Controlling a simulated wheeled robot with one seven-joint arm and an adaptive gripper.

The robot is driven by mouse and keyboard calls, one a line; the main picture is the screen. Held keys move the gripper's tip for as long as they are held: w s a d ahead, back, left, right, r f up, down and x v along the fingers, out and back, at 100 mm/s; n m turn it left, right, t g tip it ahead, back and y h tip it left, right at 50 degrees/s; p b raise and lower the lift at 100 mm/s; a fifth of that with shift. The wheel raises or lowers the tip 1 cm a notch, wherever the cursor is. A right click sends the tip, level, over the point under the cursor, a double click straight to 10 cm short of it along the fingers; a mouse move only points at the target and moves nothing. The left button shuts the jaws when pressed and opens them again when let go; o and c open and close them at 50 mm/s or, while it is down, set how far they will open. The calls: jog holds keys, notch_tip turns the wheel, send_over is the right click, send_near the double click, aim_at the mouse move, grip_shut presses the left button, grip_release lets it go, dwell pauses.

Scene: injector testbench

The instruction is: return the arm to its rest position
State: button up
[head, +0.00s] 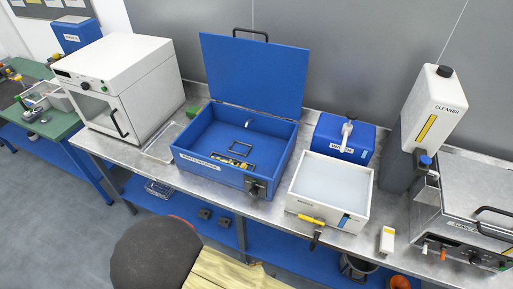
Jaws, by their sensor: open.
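My gripper does not show in the head view. No arm link can be made out for certain, so I cannot tell the arm's pose. A dark rounded shape and a pale yellow shape are at the bottom edge, cut off by the frame. I cannot tell what they are.
A metal bench (276,212) holds a white oven (120,85), an open blue box (235,145) with its lid up, a blue washer unit (342,138), a white liquid-filled tray (330,183), a cleaner dispenser (433,108) and a steel machine (465,205). Grey floor (50,225) is clear at left.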

jog(key=d+r+m+g+y+b, duration=0.25)
jog(key=r+m+y, duration=0.35)
jog(key=m, duration=0.4)
jog(key=d+r+m+g+y+b, duration=0.2)
jog(key=r+m+g+y, duration=0.15)
jog(key=r+m, duration=0.55)
jog(key=w+d+r+m+t+y+b, duration=0.1)
jog(key=d+r+m+t+b, duration=0.3)
jog(key=d+r, duration=0.7)
jog(key=d+m+t+y, duration=0.1)
jog(key=d+m+t, duration=0.1)
jog(key=m, duration=0.2)
jog(key=shift+d+m, duration=0.2)
jog(key=shift+m, duration=0.1)
